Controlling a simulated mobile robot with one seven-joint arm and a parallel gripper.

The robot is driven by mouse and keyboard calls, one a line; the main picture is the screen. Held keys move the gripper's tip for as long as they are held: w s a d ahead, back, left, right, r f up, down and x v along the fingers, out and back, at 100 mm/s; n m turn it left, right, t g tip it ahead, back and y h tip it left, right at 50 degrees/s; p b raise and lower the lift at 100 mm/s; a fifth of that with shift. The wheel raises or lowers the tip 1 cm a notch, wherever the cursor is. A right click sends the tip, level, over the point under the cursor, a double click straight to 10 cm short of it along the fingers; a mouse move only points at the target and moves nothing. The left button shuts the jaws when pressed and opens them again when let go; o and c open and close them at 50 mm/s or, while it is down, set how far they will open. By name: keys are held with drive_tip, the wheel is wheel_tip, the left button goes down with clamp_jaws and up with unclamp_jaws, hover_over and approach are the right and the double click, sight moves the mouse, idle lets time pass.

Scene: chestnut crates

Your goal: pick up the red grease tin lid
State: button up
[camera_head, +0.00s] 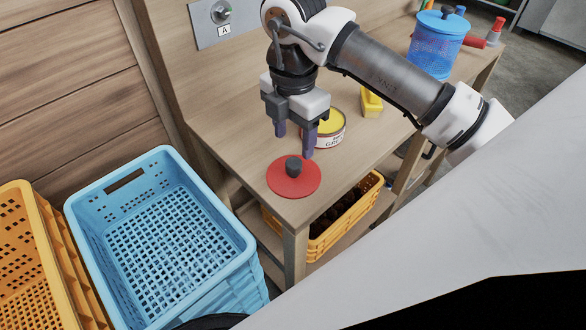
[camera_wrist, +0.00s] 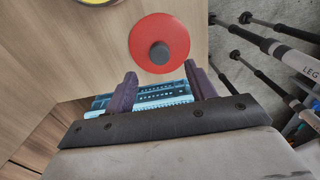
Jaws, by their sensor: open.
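The red grease tin lid (camera_head: 308,181) is a flat red disc with a dark round knob (camera_head: 293,166) on top. It lies flat near the front corner of the wooden table (camera_head: 246,165). My gripper (camera_head: 294,144) is open and empty above the table, pointing down, just behind and above the lid. In the wrist view the lid (camera_wrist: 145,33) lies beyond the two fingertips, with its knob (camera_wrist: 159,52) roughly between their directions. The grease tin (camera_head: 331,140), with yellow contents, stands open behind the gripper, which partly hides it.
A blue crate (camera_head: 250,243) and an orange crate (camera_head: 50,262) stand at left. Another orange crate (camera_head: 345,222) sits under the table. A panel marked A (camera_head: 203,31) is behind.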

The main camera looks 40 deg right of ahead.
drive_tip(key=shift+f+p, duration=0.8)
drive_tip(key=shift+f, duration=2.4)
drive_tip(key=c, duration=1.1)
drive_tip(key=shift+o, duration=0.2)
drive_tip(key=shift+r, duration=0.1)
